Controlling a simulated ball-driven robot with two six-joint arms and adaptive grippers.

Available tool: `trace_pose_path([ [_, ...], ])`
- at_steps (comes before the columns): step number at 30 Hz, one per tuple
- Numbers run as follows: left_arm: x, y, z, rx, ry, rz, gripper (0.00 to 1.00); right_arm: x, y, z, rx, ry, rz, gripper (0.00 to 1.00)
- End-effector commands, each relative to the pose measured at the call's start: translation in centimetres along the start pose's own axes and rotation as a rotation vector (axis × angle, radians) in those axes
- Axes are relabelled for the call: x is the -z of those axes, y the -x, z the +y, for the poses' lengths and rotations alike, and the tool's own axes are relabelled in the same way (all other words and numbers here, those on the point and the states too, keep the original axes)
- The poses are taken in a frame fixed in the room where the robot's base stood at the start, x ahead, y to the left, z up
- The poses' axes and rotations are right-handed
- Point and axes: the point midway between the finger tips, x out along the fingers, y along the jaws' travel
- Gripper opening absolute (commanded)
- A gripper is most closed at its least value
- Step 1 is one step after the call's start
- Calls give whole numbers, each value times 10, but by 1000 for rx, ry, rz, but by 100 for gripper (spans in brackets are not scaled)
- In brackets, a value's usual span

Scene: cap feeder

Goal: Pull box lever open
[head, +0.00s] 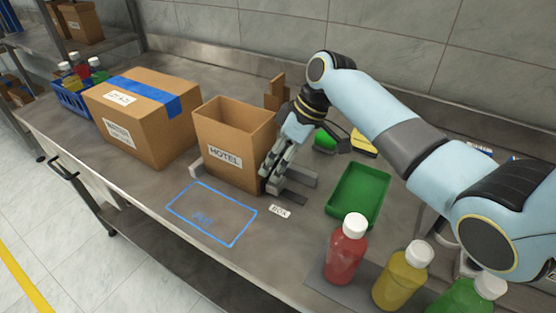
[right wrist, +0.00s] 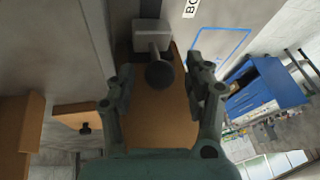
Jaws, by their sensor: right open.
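An open-topped brown cardboard box (head: 223,143) labelled HOTEL stands upright on the steel table. My right gripper (head: 270,181) is low at the box's right side, its fingers pointing down. In the right wrist view its two fingers (right wrist: 168,76) are apart. A grey lever with a dark round knob (right wrist: 160,74) shows between them, in front of brown cardboard (right wrist: 158,122). The fingers do not visibly touch the knob. In the head view the gripper hides the knob, and a grey fixture (head: 299,176) shows beside it. My left gripper is not in view.
A larger closed box (head: 140,125) with blue tape stands at left. A blue outlined area (head: 211,214) on the table is empty. A green tray (head: 357,193) is at right. Red (head: 345,254), yellow (head: 402,277) and green (head: 470,297) bottles stand at the front right.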

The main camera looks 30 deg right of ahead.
Motion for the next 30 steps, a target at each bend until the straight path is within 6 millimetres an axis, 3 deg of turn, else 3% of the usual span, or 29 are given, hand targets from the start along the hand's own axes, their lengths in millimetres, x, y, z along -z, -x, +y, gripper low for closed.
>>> trace_pose_path([
  [4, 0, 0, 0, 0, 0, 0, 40, 0, 0, 0, 0, 0, 0, 53],
  [16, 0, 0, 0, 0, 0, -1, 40, 0, 1, 0, 0, 0, 0, 0],
  [25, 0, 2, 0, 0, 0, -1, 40, -1, 2, 0, 0, -1, -1, 0],
  [30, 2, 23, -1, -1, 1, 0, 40, -22, 13, -5, 1, -3, -4, 0],
])
